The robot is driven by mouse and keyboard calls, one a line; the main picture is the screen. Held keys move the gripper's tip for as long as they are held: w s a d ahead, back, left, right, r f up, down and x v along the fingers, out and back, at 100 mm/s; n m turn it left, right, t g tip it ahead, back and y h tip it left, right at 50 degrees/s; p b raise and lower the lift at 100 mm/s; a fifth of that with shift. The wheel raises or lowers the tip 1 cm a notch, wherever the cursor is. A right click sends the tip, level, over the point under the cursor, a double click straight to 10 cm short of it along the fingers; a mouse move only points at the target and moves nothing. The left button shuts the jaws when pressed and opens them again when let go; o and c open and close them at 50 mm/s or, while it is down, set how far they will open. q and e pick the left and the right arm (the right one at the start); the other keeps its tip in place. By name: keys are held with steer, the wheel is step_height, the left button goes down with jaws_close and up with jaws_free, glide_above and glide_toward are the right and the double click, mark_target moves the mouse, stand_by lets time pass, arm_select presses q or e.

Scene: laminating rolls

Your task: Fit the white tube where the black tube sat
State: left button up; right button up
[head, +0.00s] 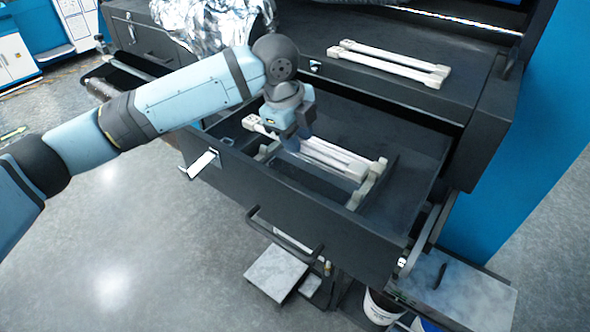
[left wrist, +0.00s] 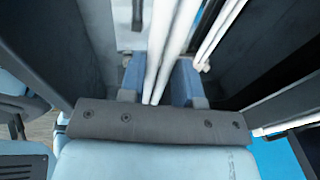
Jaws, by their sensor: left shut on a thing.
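My left gripper (head: 292,138) reaches from the left over the open drawer. It is shut on a white tube (head: 335,157), a pair of pale parallel rods with end blocks. In the left wrist view the white tube (left wrist: 165,50) runs between the two blue fingers (left wrist: 160,85). It is over or in the drawer; I cannot tell whether it touches the pale support (head: 370,186) beside it. A second white tube pair (head: 390,63) lies on the machine top behind the drawer. I cannot pick out a black tube with certainty. My right gripper is not in view.
The dark open drawer (head: 255,190) has raised walls around the gripper. Crumpled silver foil (head: 210,22) lies on the machine top at the left. A grey side shelf (head: 455,290) stands at the lower right. The drawer's right part looks free.

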arm_select(q)
steer(key=x, duration=0.3)
steer(key=a+x, duration=0.1)
steer(key=x, duration=0.2)
steer(key=a+x, duration=0.1)
steer(key=x, duration=0.2)
steer(key=shift+s+f+p, duration=0.4)
steer(key=o, duration=0.9)
steer(key=shift+f, duration=0.1)
steer(key=shift+b+v, duration=0.55)
steer(key=shift+v, duration=5.55)
